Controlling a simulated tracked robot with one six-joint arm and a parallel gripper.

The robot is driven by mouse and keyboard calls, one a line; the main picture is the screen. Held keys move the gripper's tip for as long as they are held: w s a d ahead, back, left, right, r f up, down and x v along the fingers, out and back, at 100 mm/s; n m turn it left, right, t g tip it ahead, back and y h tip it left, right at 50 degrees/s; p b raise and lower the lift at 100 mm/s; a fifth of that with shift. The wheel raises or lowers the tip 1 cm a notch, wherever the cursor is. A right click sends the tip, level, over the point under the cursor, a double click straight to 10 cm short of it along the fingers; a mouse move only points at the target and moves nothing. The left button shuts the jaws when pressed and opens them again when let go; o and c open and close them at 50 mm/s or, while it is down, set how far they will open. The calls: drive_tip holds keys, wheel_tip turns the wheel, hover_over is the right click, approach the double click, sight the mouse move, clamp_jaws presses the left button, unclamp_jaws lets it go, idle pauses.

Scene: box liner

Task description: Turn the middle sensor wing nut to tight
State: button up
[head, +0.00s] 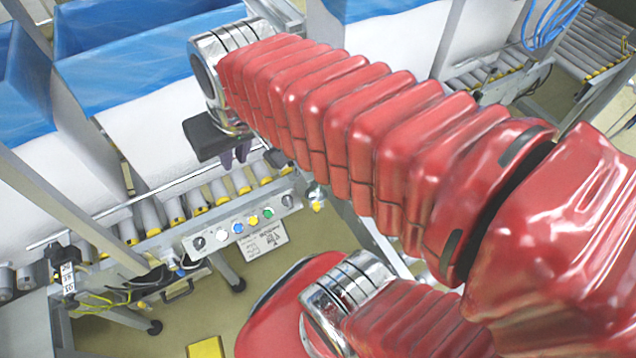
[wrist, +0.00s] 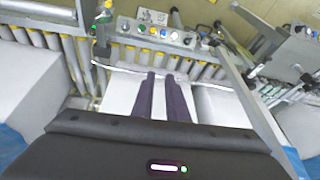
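My gripper (head: 236,156) hangs from the silver wrist at the end of my red arm, above the front edge of the roller conveyor. In the wrist view, its two dark purple fingers (wrist: 160,76) point away from the camera, with a narrow gap and nothing seen between them. Their tips appear near a thin pale rail (wrist: 125,68) along the conveyor; I cannot tell whether they touch it. The middle sensor wing nut cannot be made out in either view. It may be too small or hidden by the gripper.
A button panel (head: 240,229) is on the conveyor's front, right of a black device (head: 60,262) with cables. Conveyor rollers (head: 150,216) run behind it. Large white boxes with blue liners (head: 130,62) stand at the back. A yellow block (head: 205,347) is on the floor.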

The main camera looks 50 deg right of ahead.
drive_tip(key=w+d+f+m+g, duration=0.2)
drive_tip(key=w+d+f+m, duration=0.2)
drive_tip(key=d, duration=0.3)
drive_tip(key=m+g+y, duration=0.2)
drive_tip(key=m+y, duration=0.1)
drive_tip(key=m, duration=0.4)
hover_over(318, 185)
drive_tip(key=w+a, duration=0.2)
drive_tip(key=w, duration=0.2)
wheel_tip(318, 185, down, 10)
drive_tip(key=s+d+f+m+y, duration=0.1)
drive_tip(key=s+d+f+m, duration=0.2)
drive_tip(key=d+f, duration=0.4)
drive_tip(key=shift+s+d+f+m+g+y, duration=0.35)
drive_tip(key=shift+f+m, duration=0.25)
drive_tip(key=shift+f, duration=0.2)
drive_tip(key=shift+a, duration=0.1)
drive_tip(key=x, duration=1.3)
drive_tip(key=shift+a+f, duration=0.15)
drive_tip(key=shift+f, duration=0.2)
drive_tip(key=shift+c, duration=0.4)
clamp_jaws()
